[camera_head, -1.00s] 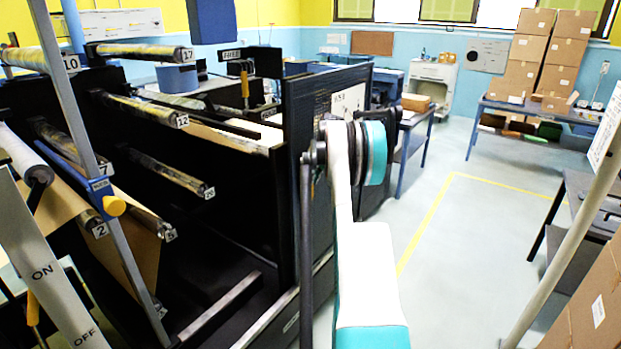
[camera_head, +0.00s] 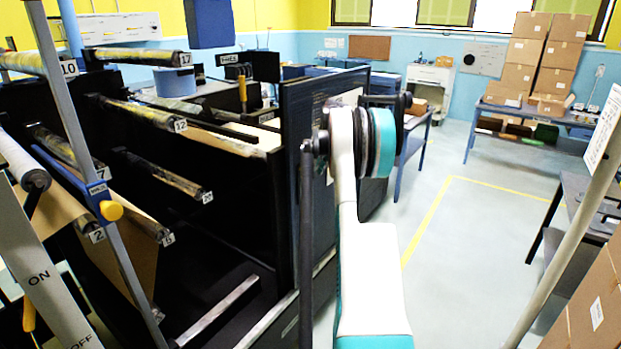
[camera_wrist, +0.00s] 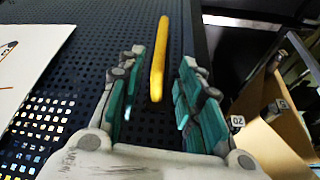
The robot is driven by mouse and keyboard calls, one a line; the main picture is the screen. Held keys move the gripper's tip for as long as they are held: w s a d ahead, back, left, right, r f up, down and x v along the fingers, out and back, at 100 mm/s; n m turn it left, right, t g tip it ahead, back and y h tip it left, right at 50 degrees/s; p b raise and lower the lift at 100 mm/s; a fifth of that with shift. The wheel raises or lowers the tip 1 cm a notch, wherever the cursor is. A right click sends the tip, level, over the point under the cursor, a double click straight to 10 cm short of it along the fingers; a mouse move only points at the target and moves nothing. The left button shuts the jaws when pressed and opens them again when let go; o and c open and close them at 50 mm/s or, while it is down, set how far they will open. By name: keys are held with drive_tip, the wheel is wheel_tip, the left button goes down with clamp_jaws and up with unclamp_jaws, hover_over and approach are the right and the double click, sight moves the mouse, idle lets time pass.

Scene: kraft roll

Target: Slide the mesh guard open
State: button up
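The mesh guard (camera_head: 297,110) is a dark blue upright perforated panel at the right end of the black machine in the head view. It also fills much of the wrist view (camera_wrist: 75,95). A yellow bar handle (camera_wrist: 160,55) stands out from it. My gripper (camera_wrist: 163,62) is open, with teal-padded fingers on either side of the handle. Gaps show between the handle and both fingers, so it is not clamped. In the head view my arm covers part of the guard, and my gripper and the handle are hidden.
The machine's numbered rollers (camera_head: 145,113) lie left of the guard. A grey post with a blue clamp and yellow knob (camera_head: 110,210) stands in front. A pale pole (camera_head: 565,240) and cardboard boxes (camera_head: 590,300) are at the right. The floor (camera_head: 470,235) between is clear.

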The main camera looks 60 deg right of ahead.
drive_tip(key=v, duration=0.5)
drive_tip(key=shift+r, duration=0.15)
idle(0.3)
